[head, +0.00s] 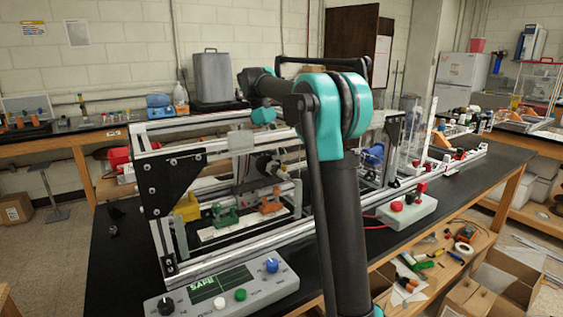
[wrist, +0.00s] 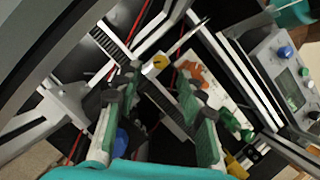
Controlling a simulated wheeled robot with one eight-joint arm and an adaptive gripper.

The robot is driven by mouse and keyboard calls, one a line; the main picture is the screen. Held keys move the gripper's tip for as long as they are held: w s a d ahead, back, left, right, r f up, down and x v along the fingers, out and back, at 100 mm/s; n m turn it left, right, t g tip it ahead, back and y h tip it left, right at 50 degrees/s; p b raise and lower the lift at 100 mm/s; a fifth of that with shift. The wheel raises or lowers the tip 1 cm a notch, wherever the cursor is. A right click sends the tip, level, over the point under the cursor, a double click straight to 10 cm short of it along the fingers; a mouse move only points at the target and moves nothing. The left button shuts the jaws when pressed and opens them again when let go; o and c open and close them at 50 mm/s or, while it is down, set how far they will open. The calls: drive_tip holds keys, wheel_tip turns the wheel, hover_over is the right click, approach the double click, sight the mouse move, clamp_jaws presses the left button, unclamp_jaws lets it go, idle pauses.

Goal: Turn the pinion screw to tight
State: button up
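A round brass-yellow screw head with a dark slot, which looks like the pinion screw (wrist: 160,62), shows in the wrist view. It lies beside a dark toothed rack (wrist: 165,105) inside the extrusion frame (head: 215,150). My gripper (wrist: 160,78) is open, its two green-padded fingers apart with the screw head showing beyond and between the tips. The fingers do not appear to touch it, and the exact distance is hard to judge. In the head view my arm hides part of the frame, and I cannot make out the screw there.
A control box (head: 222,290) with a green "SAFE" display stands at the frame's front. Green (head: 225,214) and orange (head: 270,203) parts sit on a white plate inside. A box with a red button (head: 397,206) stands at right. Frame rails surround my gripper closely.

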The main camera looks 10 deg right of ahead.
drive_tip(key=shift+x, duration=2.15)
clamp_jaws()
